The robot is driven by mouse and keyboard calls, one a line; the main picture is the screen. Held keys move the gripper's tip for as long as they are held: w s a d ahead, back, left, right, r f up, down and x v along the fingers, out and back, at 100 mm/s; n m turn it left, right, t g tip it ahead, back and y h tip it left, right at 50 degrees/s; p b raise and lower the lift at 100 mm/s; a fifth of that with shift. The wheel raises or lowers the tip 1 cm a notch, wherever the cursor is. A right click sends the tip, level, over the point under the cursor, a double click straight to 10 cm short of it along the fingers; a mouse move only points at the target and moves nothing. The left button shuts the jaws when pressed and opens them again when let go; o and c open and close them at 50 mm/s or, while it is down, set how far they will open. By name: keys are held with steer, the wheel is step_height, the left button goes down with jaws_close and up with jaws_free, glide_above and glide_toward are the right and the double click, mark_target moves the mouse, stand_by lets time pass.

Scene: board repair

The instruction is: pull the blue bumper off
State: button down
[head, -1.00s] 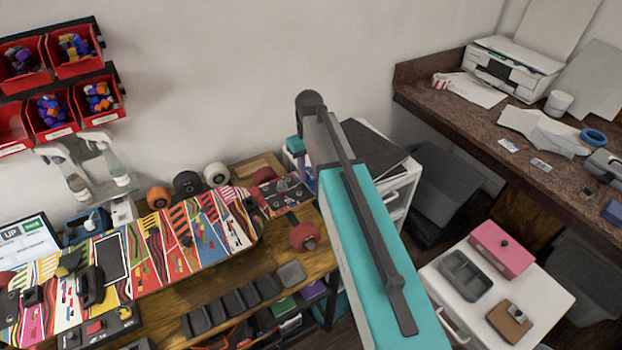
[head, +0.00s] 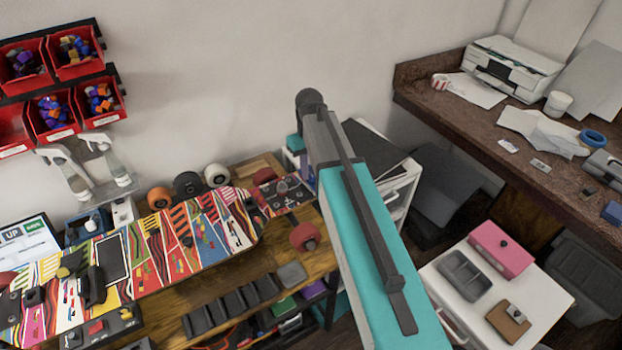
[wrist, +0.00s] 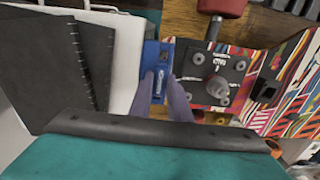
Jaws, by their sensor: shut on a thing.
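My gripper (wrist: 160,98) has its two grey-purple fingers shut on the blue bumper (wrist: 154,62) in the wrist view. The bumper lies beside the end of the colourful skateboard deck (wrist: 282,87), next to the black plate with bolts (wrist: 213,75). I cannot tell whether the bumper still touches the deck. In the head view the skateboard (head: 170,243) lies on the wooden bench, and my arm hides the bumper.
A red wheel (head: 305,237) sits at the deck's near side. Loose wheels (head: 188,185) stand behind the board. A white drawer cabinet (head: 404,190) is beside the bench. A white cart (head: 545,285) with a pink box (head: 501,248) stands at right.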

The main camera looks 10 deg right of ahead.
steer(key=shift+r+p, duration=0.9)
steer(key=shift+r, duration=0.6)
steer(key=shift+r, duration=0.15)
step_height(320, 180, up, 7)
steer(key=p, duration=0.4)
stand_by(0.5)
